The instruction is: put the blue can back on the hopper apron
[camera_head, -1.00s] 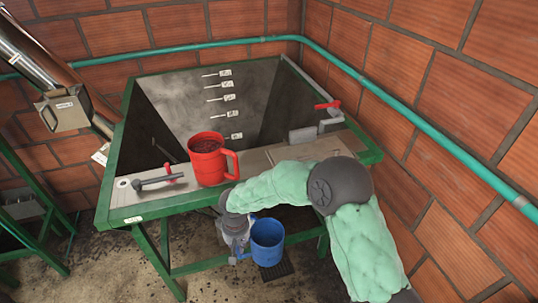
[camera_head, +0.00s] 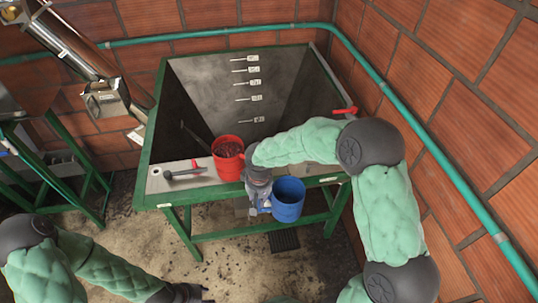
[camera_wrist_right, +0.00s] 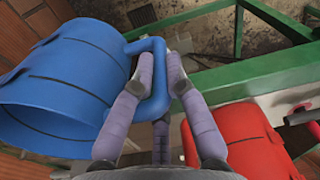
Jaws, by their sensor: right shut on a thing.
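The blue can (camera_head: 288,200) is upright and empty-looking, in front of the hopper's front edge. My right gripper (camera_head: 262,200) is shut on its handle; in the right wrist view the blue can (camera_wrist_right: 60,85) lies left of the fingers (camera_wrist_right: 160,72), which close around the handle. The hopper apron (camera_head: 205,181) is the pale ledge along the hopper's front. A red can (camera_head: 228,160) with dark red contents stands on it, left of my right forearm. My left gripper (camera_head: 190,293) is low at the bottom edge, its fingers too unclear to read.
The open hopper (camera_head: 215,85) is behind, with several labels inside. A metal chute (camera_head: 80,50) is at upper left. A brick wall (camera_head: 460,110) with a green pipe bounds the right side.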

